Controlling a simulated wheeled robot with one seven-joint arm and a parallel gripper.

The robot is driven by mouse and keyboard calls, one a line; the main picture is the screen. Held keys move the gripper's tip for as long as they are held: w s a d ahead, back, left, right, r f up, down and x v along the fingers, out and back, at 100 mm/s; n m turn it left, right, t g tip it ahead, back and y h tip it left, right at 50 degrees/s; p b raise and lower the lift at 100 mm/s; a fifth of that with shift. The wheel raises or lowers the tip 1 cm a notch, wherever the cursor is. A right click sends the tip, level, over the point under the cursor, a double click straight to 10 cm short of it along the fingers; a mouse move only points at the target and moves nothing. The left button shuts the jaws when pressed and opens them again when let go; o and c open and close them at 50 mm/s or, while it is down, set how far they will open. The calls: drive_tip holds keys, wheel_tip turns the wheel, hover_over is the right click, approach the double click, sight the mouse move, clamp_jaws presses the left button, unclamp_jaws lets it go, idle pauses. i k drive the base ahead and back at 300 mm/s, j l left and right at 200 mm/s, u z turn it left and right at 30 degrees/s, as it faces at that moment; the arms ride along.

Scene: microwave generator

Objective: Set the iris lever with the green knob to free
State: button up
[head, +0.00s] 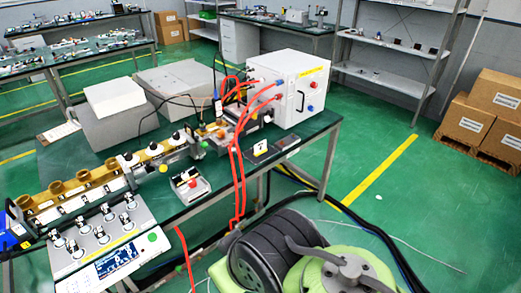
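A small green spot (203,144), which looks like the green knob, shows on the brass-and-grey waveguide assembly (160,155) on the workbench. Its lever is too small to make out, so I cannot tell its setting. A yellow knob (163,168) sits to its left on the same assembly. My gripper is not recognisable in this view; only green and dark grey parts of my own body show at the bottom.
Cartons (480,110) stand right; green floor (400,215) is mostly open there.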

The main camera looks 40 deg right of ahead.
sight(204, 145)
drive_tip(key=i+j+u, duration=0.15)
drive_tip(key=j+u, duration=0.35)
drive_tip(key=i+j+u, duration=0.15)
drive_tip(key=u, duration=0.35)
drive_tip(key=i+j+u, duration=0.3)
drive_tip(key=u, duration=0.2)
drive_tip(key=i+j+u, duration=0.2)
drive_tip(key=u, duration=0.3)
drive_tip(key=i, duration=0.05)
